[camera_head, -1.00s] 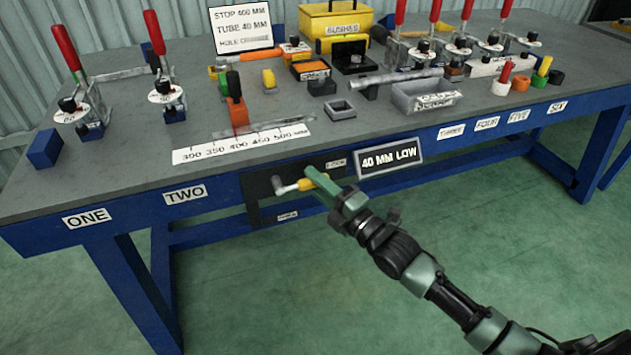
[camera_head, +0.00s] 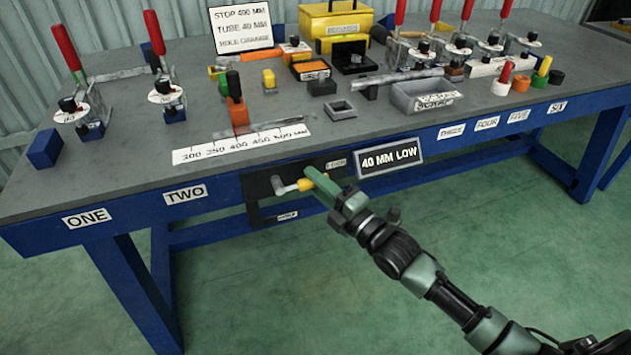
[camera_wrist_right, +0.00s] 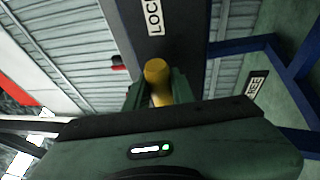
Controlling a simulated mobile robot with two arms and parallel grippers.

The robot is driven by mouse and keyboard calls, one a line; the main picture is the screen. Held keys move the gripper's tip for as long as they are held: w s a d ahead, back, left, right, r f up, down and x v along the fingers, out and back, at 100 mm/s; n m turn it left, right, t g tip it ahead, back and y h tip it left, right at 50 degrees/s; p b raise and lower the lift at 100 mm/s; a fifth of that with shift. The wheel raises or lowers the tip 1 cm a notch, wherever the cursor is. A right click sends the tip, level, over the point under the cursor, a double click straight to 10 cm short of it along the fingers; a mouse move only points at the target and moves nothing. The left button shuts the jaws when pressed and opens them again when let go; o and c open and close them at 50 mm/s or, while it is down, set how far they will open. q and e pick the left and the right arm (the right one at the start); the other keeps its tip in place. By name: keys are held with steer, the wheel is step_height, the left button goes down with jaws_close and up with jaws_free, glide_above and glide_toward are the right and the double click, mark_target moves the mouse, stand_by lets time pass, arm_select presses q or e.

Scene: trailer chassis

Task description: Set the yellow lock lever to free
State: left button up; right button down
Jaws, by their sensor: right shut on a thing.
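The yellow lock lever (camera_head: 304,184) sits on a dark plate (camera_head: 256,190) on the bench's front edge, with a grey pivot at its left end. It points right, close to the upper label of the plate. My right gripper (camera_head: 312,182) is shut on the lever's yellow end. In the right wrist view the yellow grip (camera_wrist_right: 157,80) stands between my two fingers (camera_wrist_right: 158,95). A "LOCK" label (camera_wrist_right: 154,16) is straight ahead there, and a "FREE" label (camera_wrist_right: 256,86) is off to the right. My left gripper is not in view.
A "40 MM LOW" sign (camera_head: 389,158) hangs on the bench front just right of the lever. The bench top (camera_head: 130,165) holds red-handled clamps, a scale strip (camera_head: 243,143) and a grey tray (camera_head: 425,95). The floor in front is clear.

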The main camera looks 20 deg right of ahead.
steer(key=shift+f, duration=0.15)
stand_by(0.3)
